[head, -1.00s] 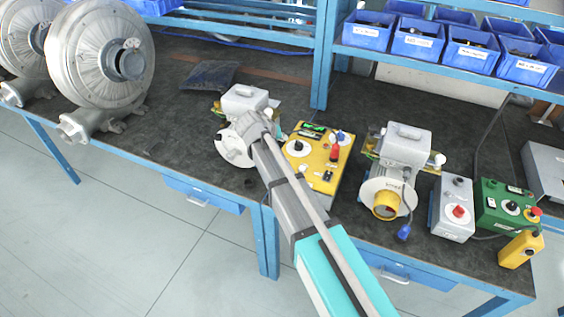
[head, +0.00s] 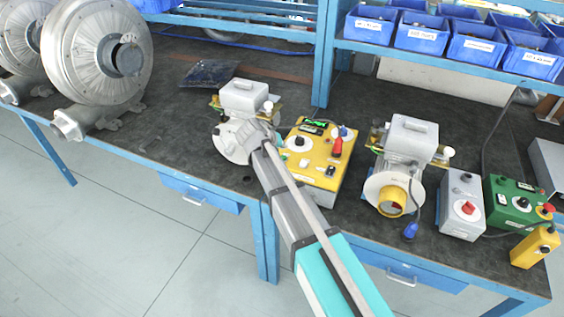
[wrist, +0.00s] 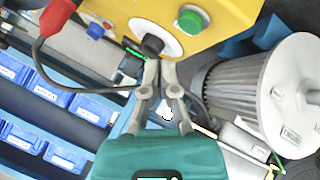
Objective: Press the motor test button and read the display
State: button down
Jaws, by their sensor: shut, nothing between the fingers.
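A yellow control box (head: 325,172) stands on the bench, with a small green-lit display (head: 314,126) whose reading is too small to make out. Its face also carries a black knob on a white disc (head: 299,141), a blue button (head: 345,131) and a red plug (head: 337,147). The wrist view shows the box's face (wrist: 225,12) close up, with a green button (wrist: 193,19) and the black knob (wrist: 153,45). My gripper (wrist: 158,63) is shut and empty, its tips right by the knob; contact is unclear. No label marks the test button.
A finned grey motor (wrist: 240,90) is close on the right in the wrist view. Another motor (head: 398,185), a grey switch box (head: 460,205) and a green box (head: 512,205) stand to the right. Large blowers (head: 95,55) stand left. Blue bins (head: 420,37) fill the shelf.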

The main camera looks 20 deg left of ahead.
jog(key=shift+f+b, duration=0.85)
jog(key=shift+f, duration=0.3)
jog(key=shift+f+b, duration=0.8)
dwell(1.6)
jog(key=shift+r, duration=0.2)
jog(key=shift+r+p, duration=0.65)
jog(key=shift+p, duration=0.2)
notch_tip(320, 180, up, 5)
jog(key=p, duration=0.5)
dwell(0.4)
dwell(0.7)
